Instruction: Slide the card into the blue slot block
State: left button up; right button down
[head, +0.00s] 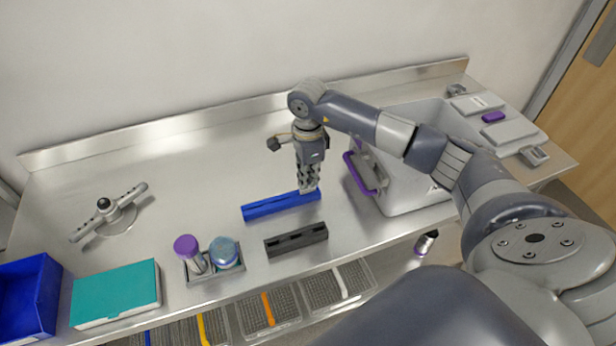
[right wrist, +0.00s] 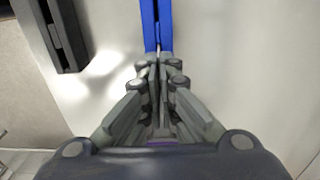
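The blue slot block (head: 270,207) lies on the steel counter near the middle in the head view. It also shows at the top of the right wrist view (right wrist: 150,20). My right gripper (head: 308,187) points down at the block's right end, its fingertips at or just above the top. In the right wrist view its fingers (right wrist: 158,65) are drawn close together, in line with the block. A thin edge between them looks like the card seen edge-on; the fingers hide most of it. I cannot tell how deep it sits in the slot. My left gripper is out of view.
A dark slotted block (head: 296,240) lies in front of the blue one. A white bin (head: 415,190) with a purple handle stands to the right. A small rack with jars (head: 210,260), a teal box (head: 116,293) and a blue bin (head: 28,298) are to the left.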

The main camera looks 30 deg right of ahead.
jog(key=c, duration=1.7)
grip_release()
jog(key=o, duration=0.5)
jog(key=shift+c, duration=0.2)
jog(key=shift+r+p, duration=1.9)
jog(key=shift+r, duration=1.6)
jog(key=shift+a, duration=0.1)
